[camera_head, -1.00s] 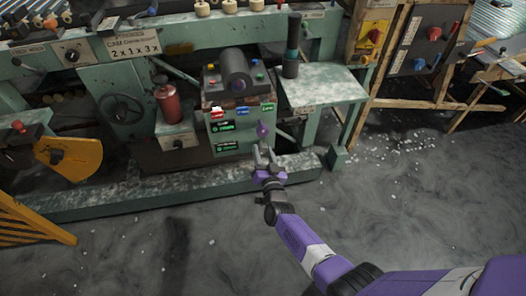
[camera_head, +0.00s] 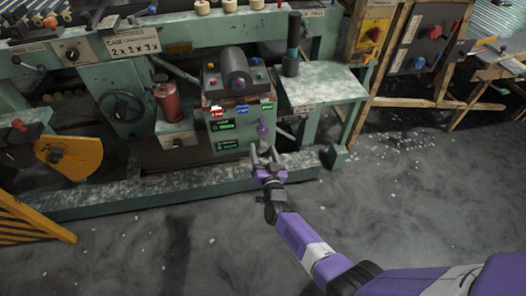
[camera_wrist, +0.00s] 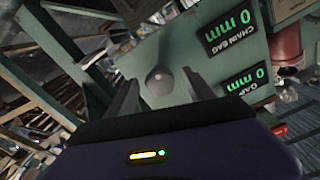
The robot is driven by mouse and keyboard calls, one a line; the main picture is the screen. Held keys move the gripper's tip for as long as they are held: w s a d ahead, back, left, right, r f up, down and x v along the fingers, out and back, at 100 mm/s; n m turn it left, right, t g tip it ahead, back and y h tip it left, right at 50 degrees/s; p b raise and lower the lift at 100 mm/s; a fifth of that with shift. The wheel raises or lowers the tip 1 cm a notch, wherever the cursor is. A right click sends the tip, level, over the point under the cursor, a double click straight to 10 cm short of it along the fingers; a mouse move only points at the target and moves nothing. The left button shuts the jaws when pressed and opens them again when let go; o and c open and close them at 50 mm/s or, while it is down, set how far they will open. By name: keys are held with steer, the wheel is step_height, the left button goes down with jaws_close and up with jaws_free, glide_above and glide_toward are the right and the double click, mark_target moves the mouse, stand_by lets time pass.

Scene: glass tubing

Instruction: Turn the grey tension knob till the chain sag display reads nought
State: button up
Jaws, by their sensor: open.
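The tension knob (camera_wrist: 158,80) is a rounded grey knob on the pale green panel in the wrist view. It looks purple in the head view (camera_head: 263,129). The chain sag display (camera_wrist: 227,32) shows green digits reading 0 mm, tilted in the wrist view. In the head view this display (camera_head: 225,126) is too small to read. My gripper (camera_head: 263,149) is open and empty in front of the panel, just below the knob in the head view. In the wrist view its two fingers stand on either side of the knob, with no contact visible.
Three coloured labels sit along the panel top, with a dark cylinder housing (camera_head: 236,68) above. A red extinguisher-like bottle (camera_head: 166,100) stands left; a green side table (camera_head: 325,83) stands right.

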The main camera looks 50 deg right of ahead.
steer(key=p+v, duration=0.2)
steer(key=v, duration=0.5)
steer(key=shift+s+a+p, duration=0.25)
steer(key=shift+s+p, duration=0.1)
steer(key=shift+p, duration=0.05)
steer(key=shift+f, duration=0.1)
steer(key=s+a+r+n+t+y+p, duration=0.2)
steer(key=a+r+n+t+y, duration=0.15)
steer(key=a+r, duration=0.45)
steer(key=s+a+r+n+g+y+p, duration=0.2)
steer(key=s+a+r+p, duration=0.3)
steer(key=s+r, duration=0.9)
steer(key=s+a+r+n+g+y+p, duration=0.1)
steer(key=s+a+r+n+y+p, duration=0.3)
steer(key=s+r, duration=1.1)
steer(key=shift+s+a+r+n+g+p, duration=0.15)
steer(key=shift+s+a+n+g+p, duration=0.4)
steer(key=shift+a, duration=0.95)
